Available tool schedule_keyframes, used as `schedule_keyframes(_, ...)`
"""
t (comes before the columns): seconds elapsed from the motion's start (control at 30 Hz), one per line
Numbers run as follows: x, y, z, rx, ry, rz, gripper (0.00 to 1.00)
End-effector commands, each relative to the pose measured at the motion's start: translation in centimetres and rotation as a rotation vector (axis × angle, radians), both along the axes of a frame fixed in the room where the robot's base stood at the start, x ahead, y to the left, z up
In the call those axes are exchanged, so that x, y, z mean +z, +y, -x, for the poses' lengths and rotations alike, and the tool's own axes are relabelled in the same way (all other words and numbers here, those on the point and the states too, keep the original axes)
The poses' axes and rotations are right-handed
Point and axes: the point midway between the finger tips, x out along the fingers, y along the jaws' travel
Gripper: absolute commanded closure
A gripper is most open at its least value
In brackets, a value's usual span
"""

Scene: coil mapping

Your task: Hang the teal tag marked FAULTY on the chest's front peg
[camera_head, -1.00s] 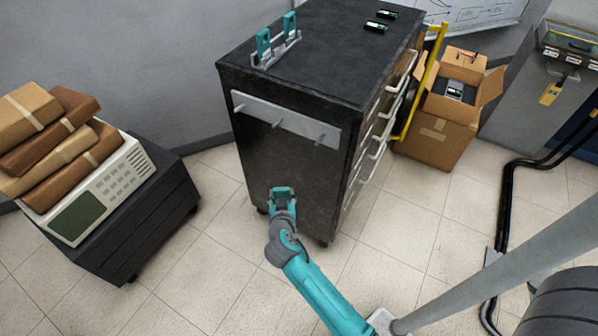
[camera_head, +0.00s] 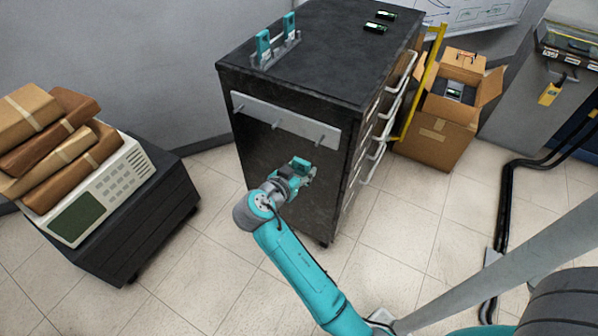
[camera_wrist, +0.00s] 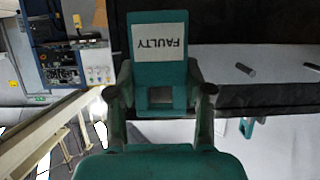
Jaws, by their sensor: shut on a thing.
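The teal tag (camera_wrist: 158,88) carries a white label marked FAULTY and has a square opening near my fingers. My gripper (camera_head: 304,172) is shut on it, and the wrist view shows a finger on each side of the tag's lower part. The black chest (camera_head: 285,85) has a grey strip (camera_head: 255,108) on its near face with three pegs, left (camera_head: 238,107), middle (camera_head: 277,124) and right (camera_head: 320,140). My gripper is in front of this face, below the right peg in the picture. Two pegs also show right of the tag in the wrist view (camera_wrist: 245,69). The tag is apart from them there.
A rack (camera_head: 277,55) with two teal pieces stands on the chest top, beside small dark devices (camera_head: 376,27). A dark cabinet (camera_head: 150,215) with a cream unit and brown parcels stands left. A yellow frame (camera_head: 424,85) and cardboard box (camera_head: 433,140) stand right.

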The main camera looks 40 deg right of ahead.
Motion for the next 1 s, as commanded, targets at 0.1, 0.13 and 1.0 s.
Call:
schedule_keyframes(0.1, 0.0, -0.7, -0.2, -0.001, -0.001, 0.000, 0.73)
schedule_keyframes(0.13, 0.0, -0.8, -0.3, -0.001, -0.001, 0.001, 0.73)
schedule_keyframes(1.0, 0.0, -5.0, -1.8, -0.001, 0.000, 0.000, 0.73)
